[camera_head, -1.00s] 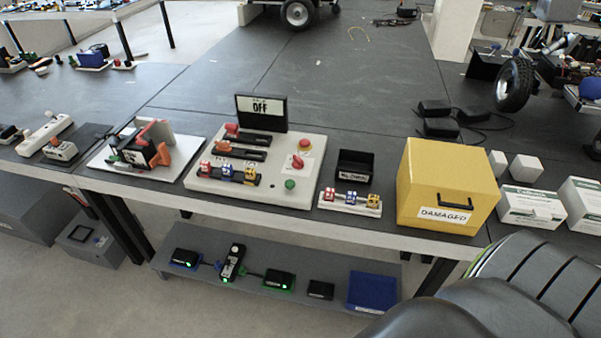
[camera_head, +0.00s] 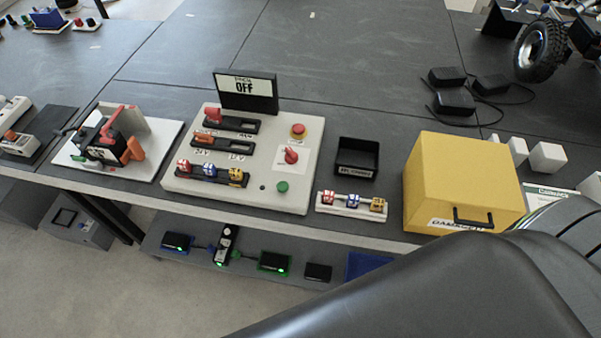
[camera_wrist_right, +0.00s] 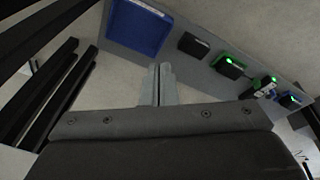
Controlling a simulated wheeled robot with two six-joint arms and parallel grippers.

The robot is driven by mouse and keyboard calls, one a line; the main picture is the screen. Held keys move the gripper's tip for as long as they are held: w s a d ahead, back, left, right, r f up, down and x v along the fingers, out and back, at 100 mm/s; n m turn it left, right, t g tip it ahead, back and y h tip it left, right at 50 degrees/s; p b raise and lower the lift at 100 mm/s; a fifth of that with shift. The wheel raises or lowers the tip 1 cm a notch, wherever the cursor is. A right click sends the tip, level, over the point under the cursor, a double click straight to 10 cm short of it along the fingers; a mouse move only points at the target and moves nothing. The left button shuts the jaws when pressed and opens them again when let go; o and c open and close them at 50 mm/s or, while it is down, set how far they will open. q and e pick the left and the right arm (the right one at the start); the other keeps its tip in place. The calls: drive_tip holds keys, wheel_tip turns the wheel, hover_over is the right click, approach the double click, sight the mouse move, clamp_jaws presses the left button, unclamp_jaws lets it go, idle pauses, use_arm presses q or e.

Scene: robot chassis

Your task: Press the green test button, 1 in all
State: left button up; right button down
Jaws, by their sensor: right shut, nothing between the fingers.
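The green test button (camera_head: 282,187) is a small round button at the lower right of a white control panel (camera_head: 240,198) on the dark bench. In the right wrist view my right gripper (camera_wrist_right: 160,85) is shut and empty. It is over the front of the bench, with the lower shelf in sight behind it. The button is not in the right wrist view. My left gripper is not in view.
The panel also carries a red mushroom button (camera_head: 298,131), a red rotary knob (camera_head: 291,156) and sliding switches. A small black bin (camera_head: 356,158), a padlock strip (camera_head: 351,207) and a yellow box (camera_head: 462,182) stand to its right. A lower shelf (camera_head: 207,256) holds several devices.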

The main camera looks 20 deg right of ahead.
drive_tip(key=w+r+t+p, duration=0.1)
drive_tip(key=w+r+p, duration=0.35)
drive_tip(key=r, duration=1.35)
wheel_tip(320, 180, up, 17)
drive_tip(key=m+t+y, duration=0.4)
drive_tip(key=m+y, duration=0.3)
drive_tip(key=m, duration=1.2)
hover_over(286, 187)
drive_tip(key=shift+r, duration=0.2)
wheel_tip(286, 187, down, 6)
drive_tip(key=b, duration=0.9)
drive_tip(key=shift+d+f, duration=0.1)
drive_tip(key=shift+f, duration=1.3)
